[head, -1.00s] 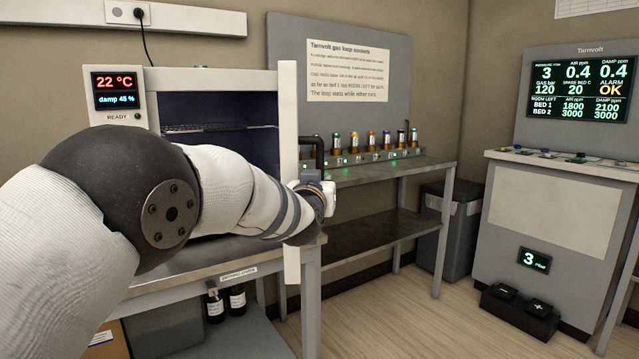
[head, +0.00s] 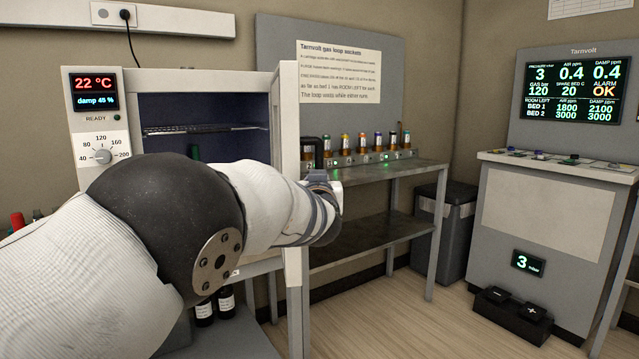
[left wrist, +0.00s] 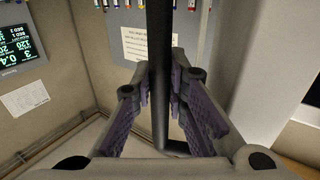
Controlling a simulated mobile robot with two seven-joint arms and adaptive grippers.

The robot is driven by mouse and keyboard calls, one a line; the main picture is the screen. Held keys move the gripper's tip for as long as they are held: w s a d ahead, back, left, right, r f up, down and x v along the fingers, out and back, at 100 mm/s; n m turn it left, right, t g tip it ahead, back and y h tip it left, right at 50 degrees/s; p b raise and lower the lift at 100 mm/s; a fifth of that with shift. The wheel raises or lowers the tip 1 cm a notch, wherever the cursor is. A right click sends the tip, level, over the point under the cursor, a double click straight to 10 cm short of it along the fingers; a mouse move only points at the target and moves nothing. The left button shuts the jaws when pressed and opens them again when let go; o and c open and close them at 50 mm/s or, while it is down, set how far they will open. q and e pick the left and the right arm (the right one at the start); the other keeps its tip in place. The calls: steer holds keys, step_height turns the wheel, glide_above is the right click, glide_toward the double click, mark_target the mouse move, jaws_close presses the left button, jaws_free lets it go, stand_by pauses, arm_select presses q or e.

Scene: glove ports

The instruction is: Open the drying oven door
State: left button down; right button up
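The drying oven (head: 97,185) stands at the left with a 22 °C display. Its pale door (head: 288,200) stands wide open, seen nearly edge-on, and the dark chamber (head: 210,115) with a wire shelf shows. The black bar handle (left wrist: 160,30) is on the door's outer side, and its upper end shows right of the door in the head view. My left arm crosses in front of the oven. My left gripper (left wrist: 163,75) is closed around the handle, one finger on each side. In the head view the fingers are mostly hidden behind my wrist. My right gripper is not in view.
A grey side table (head: 390,175) with a row of small capped cartridges (head: 362,145) stands behind the door. A dark bin (head: 445,230) and a console (head: 555,210) stand to the right. A black pedal box (head: 512,313) is on the floor. Open floor lies between.

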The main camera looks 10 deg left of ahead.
arm_select(q)
steer(key=c, duration=1.6)
jaws_free()
steer(key=shift+o, duration=0.2)
steer(key=s+d, duration=0.1)
steer(key=s, duration=1.1)
steer(key=shift+d, duration=0.2)
